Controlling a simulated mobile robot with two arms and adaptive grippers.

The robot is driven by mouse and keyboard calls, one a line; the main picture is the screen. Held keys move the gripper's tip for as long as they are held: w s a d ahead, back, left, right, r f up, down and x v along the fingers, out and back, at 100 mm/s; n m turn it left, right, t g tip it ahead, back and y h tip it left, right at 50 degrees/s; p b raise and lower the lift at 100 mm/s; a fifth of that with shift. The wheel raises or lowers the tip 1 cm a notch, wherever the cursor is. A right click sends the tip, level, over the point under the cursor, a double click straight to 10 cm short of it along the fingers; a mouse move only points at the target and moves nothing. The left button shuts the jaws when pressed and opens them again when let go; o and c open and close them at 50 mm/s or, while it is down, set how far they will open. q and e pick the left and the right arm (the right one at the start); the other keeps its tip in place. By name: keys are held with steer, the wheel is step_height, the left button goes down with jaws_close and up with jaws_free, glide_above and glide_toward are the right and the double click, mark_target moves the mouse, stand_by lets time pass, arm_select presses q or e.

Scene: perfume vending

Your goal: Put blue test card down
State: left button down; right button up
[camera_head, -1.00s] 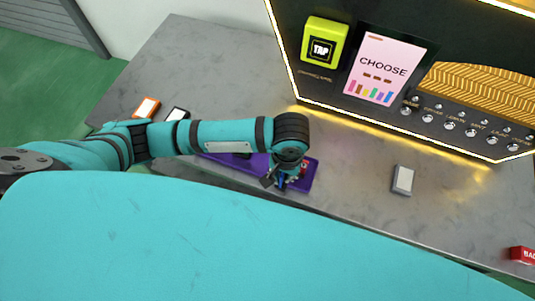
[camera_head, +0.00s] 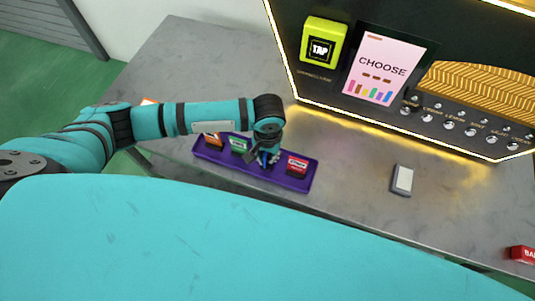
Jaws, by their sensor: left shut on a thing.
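My left gripper (camera_head: 266,158) points down over the purple tray (camera_head: 232,167), between the green card and the red card. It is shut on the blue test card (camera_head: 264,161), of which only a small blue part shows; the gripper hides the rest. I cannot tell whether the card touches the tray. An orange card (camera_head: 213,140), a green card (camera_head: 238,145) and a red card (camera_head: 297,166) stand in the tray. My right gripper is not in view.
The tray lies on a grey counter (camera_head: 350,195). A small grey-white block (camera_head: 402,180) lies to the right, and a red block (camera_head: 523,254) at the right edge. The vending machine, with a yellow TAP reader (camera_head: 324,42) and CHOOSE screen (camera_head: 380,68), stands behind. The counter between is clear.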

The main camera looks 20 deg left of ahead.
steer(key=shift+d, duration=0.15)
arm_select(q)
steer(key=c, duration=1.9)
jaws_free()
steer(key=shift+f, duration=0.15)
steer(key=o, duration=0.5)
steer(key=shift+c, duration=0.2)
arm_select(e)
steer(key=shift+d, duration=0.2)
arm_select(q)
step_height(320, 180, up, 11)
steer(key=shift+r+p, duration=0.1)
steer(key=shift+p, duration=0.65)
steer(key=shift+r, duration=0.6)
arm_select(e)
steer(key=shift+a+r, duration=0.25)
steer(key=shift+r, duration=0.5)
arm_select(q)
steer(key=shift+f, duration=0.1)
